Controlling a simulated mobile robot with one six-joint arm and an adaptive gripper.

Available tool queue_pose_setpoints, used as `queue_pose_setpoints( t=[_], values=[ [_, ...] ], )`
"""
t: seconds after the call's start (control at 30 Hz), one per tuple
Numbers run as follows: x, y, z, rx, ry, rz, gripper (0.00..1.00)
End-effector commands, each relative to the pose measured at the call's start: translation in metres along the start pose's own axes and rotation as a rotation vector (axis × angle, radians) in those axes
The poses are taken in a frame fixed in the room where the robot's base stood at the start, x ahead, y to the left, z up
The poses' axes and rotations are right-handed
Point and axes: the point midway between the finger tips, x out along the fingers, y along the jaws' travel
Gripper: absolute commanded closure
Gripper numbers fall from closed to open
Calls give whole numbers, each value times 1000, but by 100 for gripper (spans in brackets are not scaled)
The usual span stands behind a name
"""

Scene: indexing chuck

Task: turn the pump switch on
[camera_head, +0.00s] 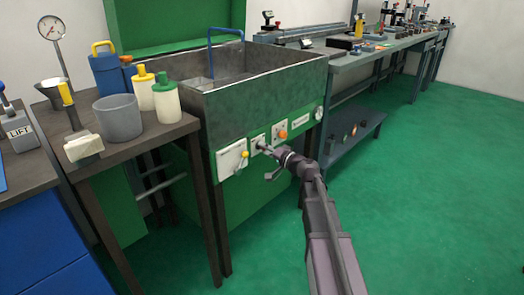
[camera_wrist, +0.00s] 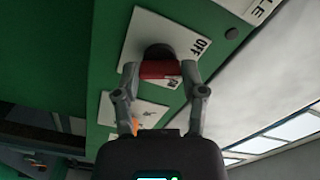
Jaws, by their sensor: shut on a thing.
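The pump switch (camera_wrist: 158,53) is a dark round knob with a red grip on a white plate (camera_wrist: 180,30). The plate bears OFF and another word partly hidden by my gripper. My gripper (camera_wrist: 159,72) is shut on the red grip, one finger on each side. In the head view my gripper (camera_head: 268,150) reaches the small middle plate (camera_head: 257,140) on the green front of the sink cabinet. The switch itself is mostly hidden there.
A white plate with a yellow-tipped lever (camera_head: 244,155) is left of my gripper, and an orange knob (camera_head: 282,135) is right of it. A metal sink (camera_head: 260,95) is above. The table (camera_head: 150,140) at left holds bottles and a grey pot. Green floor at right is clear.

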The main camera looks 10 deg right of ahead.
Motion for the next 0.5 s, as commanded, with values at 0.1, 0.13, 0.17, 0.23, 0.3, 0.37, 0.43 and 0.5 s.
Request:
queue_pose_setpoints(
  t=[0.1,0.13,0.17,0.23,0.3,0.37,0.43,0.5],
  values=[
    [-3,1,-3,56,9,2,93],
    [-3,1,-3,74,10,2,94],
    [-3,1,-3,92,10,3,94],
    [-4,1,-3,141,11,3,94],
    [-4,1,-3,195,12,3,93],
    [-4,2,-3,246,12,3,94],
    [-4,2,-3,309,13,3,93],
    [-4,2,-3,374,13,3,94]
  ],
)
